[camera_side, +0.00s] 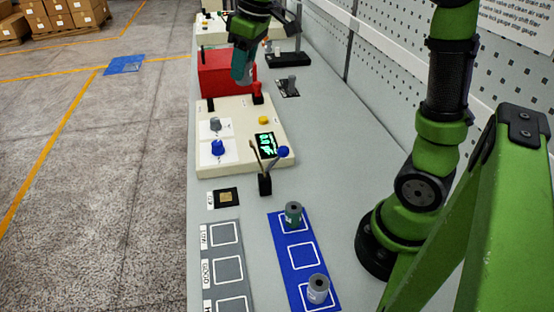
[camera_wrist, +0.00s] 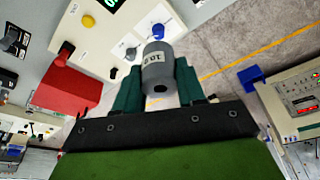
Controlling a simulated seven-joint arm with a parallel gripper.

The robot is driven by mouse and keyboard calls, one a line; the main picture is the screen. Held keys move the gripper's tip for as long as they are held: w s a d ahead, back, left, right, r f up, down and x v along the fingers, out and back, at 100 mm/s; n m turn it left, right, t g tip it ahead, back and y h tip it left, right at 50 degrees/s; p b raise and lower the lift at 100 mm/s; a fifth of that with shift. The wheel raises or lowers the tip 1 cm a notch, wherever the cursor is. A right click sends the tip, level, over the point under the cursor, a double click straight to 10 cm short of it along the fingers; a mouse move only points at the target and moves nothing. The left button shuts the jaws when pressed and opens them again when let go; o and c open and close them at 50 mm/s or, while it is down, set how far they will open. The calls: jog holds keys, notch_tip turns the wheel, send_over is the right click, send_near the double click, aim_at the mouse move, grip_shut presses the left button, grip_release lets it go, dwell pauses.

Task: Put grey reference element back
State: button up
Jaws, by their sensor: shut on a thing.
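My gripper (camera_side: 242,74) is shut and hangs above the back part of the cream measuring device, near the red box. In the wrist view my gripper (camera_wrist: 157,82) has its two teal fingers on either side of a grey cylinder (camera_wrist: 157,62), which has a printed label and a dark hole in its end. In the side view the held cylinder is mostly hidden by the fingers. I cannot read the held label fully.
The grey mat (camera_side: 222,252) has empty squares.

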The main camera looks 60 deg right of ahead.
jog(key=s+a+f+n+g+y, duration=0.2)
jog(key=s+a+f+n, duration=0.7)
jog(key=a+n, duration=0.3)
jog(key=s+a+f+n+g, duration=0.1)
jog(key=s+f+n, duration=0.3)
jog(key=s+n, duration=0.1)
jog(key=s+a+f+n+g+h, duration=0.1)
jog(key=s+f+n+g, duration=0.1)
jog(key=s+f+n, duration=0.2)
jog(key=s+a+f+n+g+h, duration=0.1)
jog(key=s+f+n, duration=0.3)
jog(key=s+n, duration=0.3)
jog(key=shift+a+n, duration=0.25)
jog(key=shift+n, duration=1.05)
jog(key=shift+s+f, duration=0.1)
jog(key=shift+f, duration=2.35)
